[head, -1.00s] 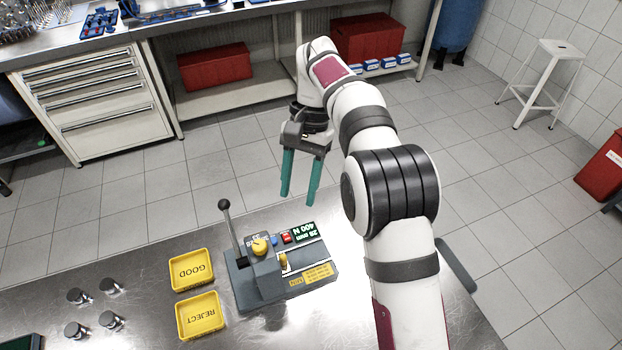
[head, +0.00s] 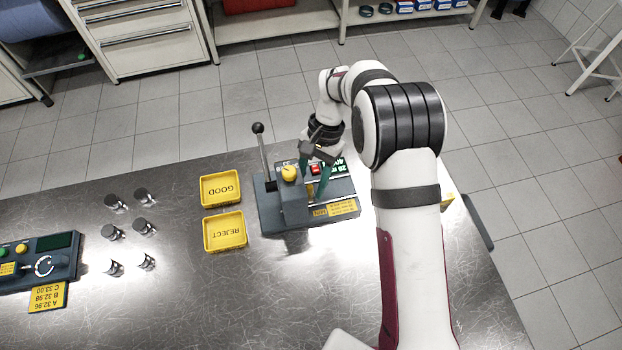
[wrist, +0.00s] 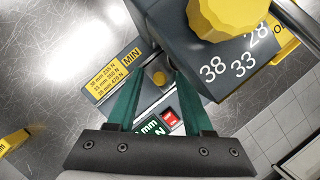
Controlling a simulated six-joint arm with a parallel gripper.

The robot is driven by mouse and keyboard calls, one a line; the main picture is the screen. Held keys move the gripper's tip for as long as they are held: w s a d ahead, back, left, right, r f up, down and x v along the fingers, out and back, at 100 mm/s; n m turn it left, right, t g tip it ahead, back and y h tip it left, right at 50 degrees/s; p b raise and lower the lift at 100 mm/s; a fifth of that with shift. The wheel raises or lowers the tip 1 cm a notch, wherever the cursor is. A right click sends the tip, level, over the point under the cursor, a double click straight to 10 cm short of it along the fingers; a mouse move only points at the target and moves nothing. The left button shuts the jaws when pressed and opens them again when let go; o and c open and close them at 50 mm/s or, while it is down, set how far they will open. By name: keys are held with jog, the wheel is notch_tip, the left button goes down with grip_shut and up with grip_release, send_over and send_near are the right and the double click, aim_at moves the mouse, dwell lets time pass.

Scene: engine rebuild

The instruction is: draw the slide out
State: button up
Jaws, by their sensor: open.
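The grey-blue tester (head: 293,214) stands on the steel table with an upright black-knobbed lever (head: 263,155) on its left. A yellow selector knob (head: 289,173), marked 38, 33 and 28 beside it, also shows large in the wrist view (wrist: 225,17). My gripper (head: 313,188) reaches down over the right part of the tester with its two green fingers apart. In the wrist view a small brass knob (wrist: 159,77), seemingly the slide's, lies between the fingertips. I cannot tell whether the fingers touch it. The slide itself is mostly hidden by the fingers.
Yellow GOOD (head: 220,203) and REJECT (head: 225,247) trays lie left of the tester. Several metal cylinders (head: 112,232) stand farther left, with a control panel (head: 45,262) at the table's left side. The tester's red switch (wrist: 169,121) is close to the fingers.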

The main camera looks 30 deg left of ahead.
grip_shut()
dwell(1.4)
